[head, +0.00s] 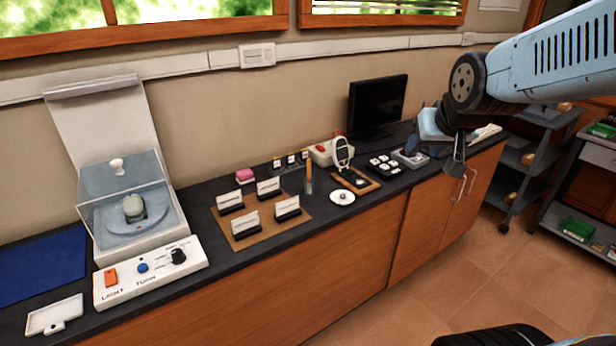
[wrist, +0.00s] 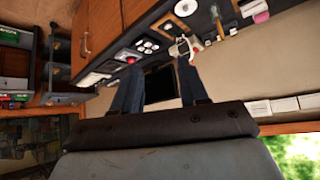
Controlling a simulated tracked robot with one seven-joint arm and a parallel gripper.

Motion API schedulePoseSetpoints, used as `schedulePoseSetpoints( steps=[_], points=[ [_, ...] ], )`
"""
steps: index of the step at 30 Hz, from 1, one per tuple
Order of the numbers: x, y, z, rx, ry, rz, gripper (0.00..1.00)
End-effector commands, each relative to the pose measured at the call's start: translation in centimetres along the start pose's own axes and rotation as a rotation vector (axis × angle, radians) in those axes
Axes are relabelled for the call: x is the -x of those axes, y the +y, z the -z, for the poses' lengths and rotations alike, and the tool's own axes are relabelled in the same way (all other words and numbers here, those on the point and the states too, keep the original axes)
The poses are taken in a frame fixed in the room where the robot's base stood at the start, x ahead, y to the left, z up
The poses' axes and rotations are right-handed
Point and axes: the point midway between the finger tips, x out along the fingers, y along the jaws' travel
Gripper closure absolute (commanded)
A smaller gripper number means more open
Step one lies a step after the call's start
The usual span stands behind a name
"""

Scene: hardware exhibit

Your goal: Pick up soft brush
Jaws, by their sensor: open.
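My gripper (head: 455,162) hangs open and empty over the counter's right end, well right of the brush. In the wrist view my two fingers (wrist: 158,92) are apart with nothing between them.
Card holders on a brown mat (head: 240,244) stand left of the brush. A clear-lidded display box (head: 127,200) fills the left. Floor before the counter is free.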

Motion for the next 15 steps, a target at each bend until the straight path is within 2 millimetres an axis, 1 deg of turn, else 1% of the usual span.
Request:
schedulePoseSetpoints(
  steps=[1, 6, 9, 15],
  points=[
    [-1.7, -0.3, 0.8, 0.004, 0.018, 0.007, 0.57],
    [-6.6, -1.4, 3.4, 0.012, 0.114, 0.027, 0.57],
    [-9.3, -2.2, 4.7, 0.018, 0.17, 0.04, 0.57],
    [-14.6, -4.1, 6.3, 0.033, 0.282, 0.07, 0.57]
  ],
)
